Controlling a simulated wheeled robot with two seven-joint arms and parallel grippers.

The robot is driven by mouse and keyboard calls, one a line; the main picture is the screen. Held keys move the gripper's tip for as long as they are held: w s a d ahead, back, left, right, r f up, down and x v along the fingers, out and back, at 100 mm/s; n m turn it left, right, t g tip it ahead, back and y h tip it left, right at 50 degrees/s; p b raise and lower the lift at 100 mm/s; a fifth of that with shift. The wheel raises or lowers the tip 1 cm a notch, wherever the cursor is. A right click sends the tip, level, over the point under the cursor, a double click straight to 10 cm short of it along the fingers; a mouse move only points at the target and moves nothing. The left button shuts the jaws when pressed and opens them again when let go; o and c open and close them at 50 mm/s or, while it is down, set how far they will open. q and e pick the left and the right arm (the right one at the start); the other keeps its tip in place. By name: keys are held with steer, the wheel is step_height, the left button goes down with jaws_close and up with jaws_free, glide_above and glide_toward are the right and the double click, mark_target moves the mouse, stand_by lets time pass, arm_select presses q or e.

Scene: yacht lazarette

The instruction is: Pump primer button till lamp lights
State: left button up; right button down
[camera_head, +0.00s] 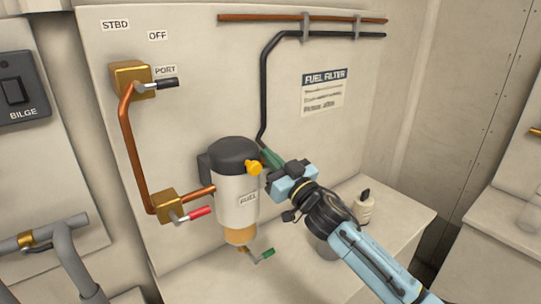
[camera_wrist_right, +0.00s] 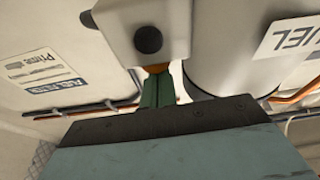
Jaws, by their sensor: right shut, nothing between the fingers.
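The fuel filter (camera_head: 237,205) is a pale cylinder with a black head (camera_head: 232,153), mounted on the panel. A yellow-orange knob (camera_head: 254,167) sits on the right of its head. My right gripper (camera_head: 270,158) is shut and empty, its green fingers just right of the knob. In the right wrist view, the shut fingers (camera_wrist_right: 157,88) point toward a pale block with a round black button (camera_wrist_right: 148,39), which may be the primer; contact cannot be judged. The filter body (camera_wrist_right: 235,45) is beside it. I cannot identify a lit lamp. My left gripper is out of view.
Brass valves with a black lever (camera_head: 160,84) and red lever (camera_head: 195,213) are left of the filter. A green-handled drain (camera_head: 265,255) is below it. A small bottle (camera_head: 365,210) stands on the ledge (camera_head: 405,225). A bilge switch (camera_head: 15,92) is far left.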

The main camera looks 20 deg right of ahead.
steer(key=shift+f, duration=0.4)
step_height(320, 180, up, 5)
steer(key=p, duration=0.5)
steer(key=b+v, duration=0.2)
steer(key=v, duration=0.8)
steer(key=shift+b, duration=0.35)
